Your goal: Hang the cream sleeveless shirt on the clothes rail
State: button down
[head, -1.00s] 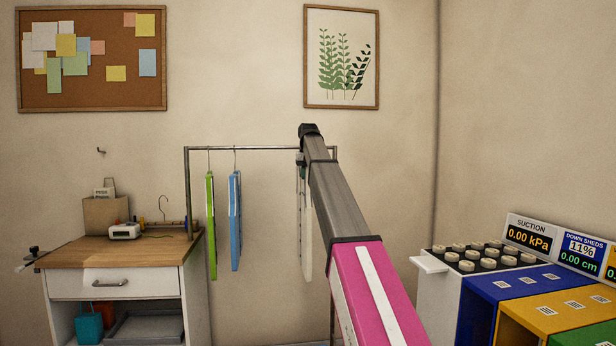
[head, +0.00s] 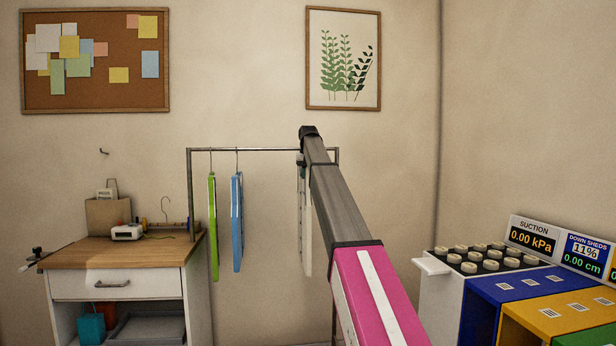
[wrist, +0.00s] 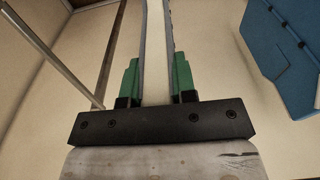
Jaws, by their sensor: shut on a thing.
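The cream shirt (head: 307,232) hangs near the right end of the clothes rail (head: 265,150) in the head view, partly hidden behind my arm. My gripper (wrist: 155,80) is shut on the cream shirt, which shows as a pale strip (wrist: 156,45) between the green fingers in the wrist view. In the head view, my gripper lies at the rail's height, mostly hidden by the arm. I cannot tell whether the shirt's hanger hook is over the bar or touching it.
A green garment (head: 212,228) and a blue garment (head: 237,222) hang on the rail to the left, with a gap before the cream shirt. The blue one also shows in the wrist view (wrist: 285,60). A wooden-topped desk (head: 125,253) stands left; coloured boxes (head: 510,285) stand right.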

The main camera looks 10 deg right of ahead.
aim_at(307, 183)
jog(key=shift+w, duration=0.6)
jog(key=shift+f, duration=2.25)
jog(key=c, duration=0.9)
grip_release()
jog(key=shift+r, duration=0.15)
jog(key=shift+s+r, duration=0.15)
jog(key=shift+r, duration=1.3)
jog(key=shift+s+r, duration=0.15)
jog(key=shift+r, duration=1.25)
